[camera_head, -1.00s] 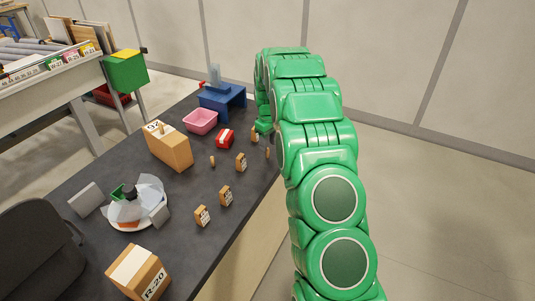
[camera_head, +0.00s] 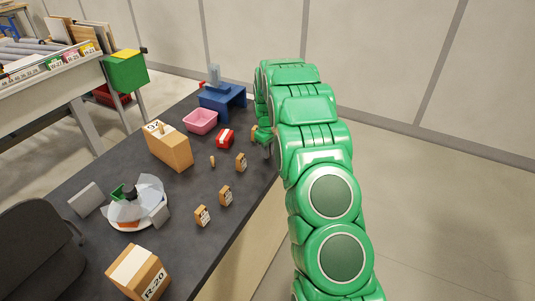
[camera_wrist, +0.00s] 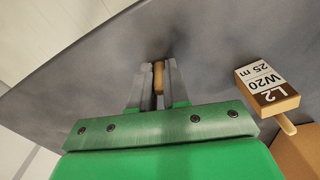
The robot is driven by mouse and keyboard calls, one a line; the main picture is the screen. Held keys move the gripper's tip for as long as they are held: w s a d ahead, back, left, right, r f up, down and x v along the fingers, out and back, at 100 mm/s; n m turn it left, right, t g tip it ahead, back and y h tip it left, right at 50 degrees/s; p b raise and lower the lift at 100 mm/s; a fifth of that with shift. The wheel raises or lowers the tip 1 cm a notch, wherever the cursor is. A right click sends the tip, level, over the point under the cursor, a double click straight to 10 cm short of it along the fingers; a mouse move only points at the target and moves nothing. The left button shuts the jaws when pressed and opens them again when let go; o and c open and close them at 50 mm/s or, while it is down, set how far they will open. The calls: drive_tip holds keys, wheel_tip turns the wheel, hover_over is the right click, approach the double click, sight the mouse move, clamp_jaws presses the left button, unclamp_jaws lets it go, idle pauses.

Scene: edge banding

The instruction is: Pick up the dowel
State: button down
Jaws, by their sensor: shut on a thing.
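In the wrist view, a short tan wooden dowel (camera_wrist: 158,78) sits between the two grey fingers of my gripper (camera_wrist: 159,82), which is shut on it. The dark table top lies behind them. In the head view, my gripper (camera_head: 263,135) is at the table's right edge and is mostly hidden by my green arm. Another small dowel-like piece (camera_head: 212,161) stands on the table to its left.
A labelled tan block (camera_wrist: 267,85) with a peg under it shows right of the fingers.

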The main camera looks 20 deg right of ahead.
drive_tip(key=shift+r, duration=0.1)
drive_tip(key=shift+r, duration=0.25)
wheel_tip(320, 180, up, 3)
drive_tip(key=shift+s+f, duration=0.1)
drive_tip(key=s+a+r, duration=0.2)
drive_tip(key=s+r, duration=0.7)
drive_tip(key=s, duration=0.4)
drive_tip(key=shift+s+r, duration=0.2)
drive_tip(key=shift+s, duration=0.1)
